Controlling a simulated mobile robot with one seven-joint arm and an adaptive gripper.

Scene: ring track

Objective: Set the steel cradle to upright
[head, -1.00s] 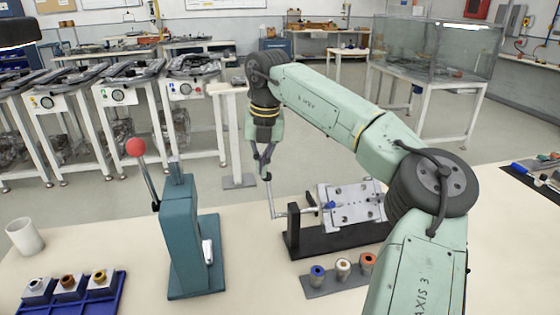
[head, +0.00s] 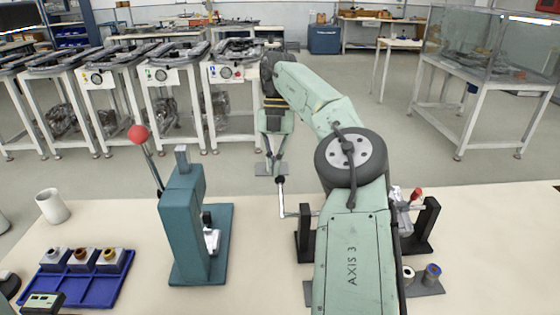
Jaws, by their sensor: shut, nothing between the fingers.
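The steel cradle (head: 403,217) is mostly hidden behind my arm in the head view. Only its right end shows, with a red-tipped part (head: 416,194) beside it, so I cannot tell its tilt. Its black stand (head: 304,247) shows on both sides of my arm. A crank handle (head: 281,203) rises at the left end of the stand, joined to a short shaft. My gripper (head: 279,176) points down with its fingertips at the top of the crank handle. It is shut with nothing held; whether it touches the handle is unclear.
A teal lever press (head: 184,225) with a red ball knob stands left of the crank. A blue tray (head: 78,280) of small blocks and a white cup (head: 52,206) are farther left. Spools on a grey strip (head: 425,287) sit right of my arm.

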